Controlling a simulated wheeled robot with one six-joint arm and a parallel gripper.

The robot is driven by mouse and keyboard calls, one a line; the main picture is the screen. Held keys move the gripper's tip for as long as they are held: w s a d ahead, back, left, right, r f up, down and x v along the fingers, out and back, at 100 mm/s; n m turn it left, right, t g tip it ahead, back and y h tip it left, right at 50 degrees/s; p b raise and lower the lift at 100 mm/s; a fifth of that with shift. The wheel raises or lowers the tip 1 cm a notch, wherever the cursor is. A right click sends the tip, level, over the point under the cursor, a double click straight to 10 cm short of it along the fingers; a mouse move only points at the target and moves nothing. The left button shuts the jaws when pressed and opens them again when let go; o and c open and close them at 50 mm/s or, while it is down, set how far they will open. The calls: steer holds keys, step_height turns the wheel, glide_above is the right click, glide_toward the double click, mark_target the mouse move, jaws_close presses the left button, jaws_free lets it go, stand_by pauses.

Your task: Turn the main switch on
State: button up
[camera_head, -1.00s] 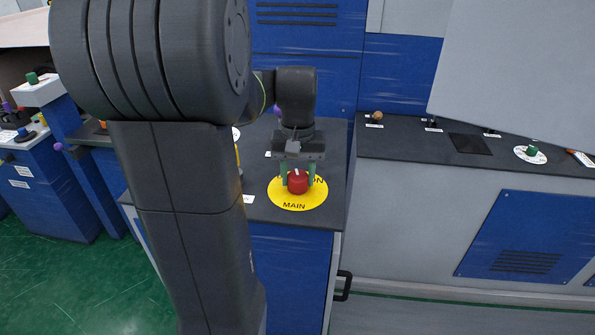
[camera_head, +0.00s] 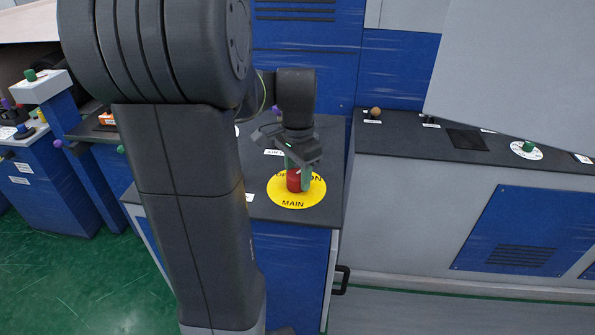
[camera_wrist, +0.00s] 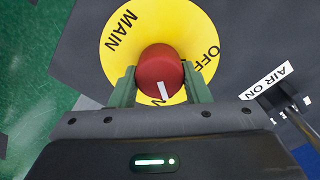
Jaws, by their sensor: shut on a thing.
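The main switch is a red round knob (camera_head: 294,183) on a yellow disc (camera_head: 290,202) lettered MAIN, OFF and ON. It shows in the wrist view as a red knob (camera_wrist: 158,66) on the yellow disc (camera_wrist: 150,14). Its white mark points down the wrist picture, toward the gripper body and away from OFF. ON is hidden in that view but shows at the disc's right in the head view. My gripper (camera_head: 297,174) points down over the disc. Its green fingers, also in the wrist view (camera_wrist: 159,82), are shut on the knob's two sides.
An AIR ON label (camera_wrist: 266,80) and a dark lever (camera_wrist: 291,104) are close beside my gripper. A lower console (camera_head: 400,142) to the right bears a green knob (camera_head: 529,147) and a brown knob (camera_head: 376,111). Blue cabinets with knobs stand at the left.

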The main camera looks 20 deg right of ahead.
mark_target(298, 173)
steer(key=shift+r+m, duration=0.1)
steer(key=shift+m, duration=1)
steer(key=o, duration=1)
step_height(298, 173, up, 14)
steer(key=shift+f, duration=0.25)
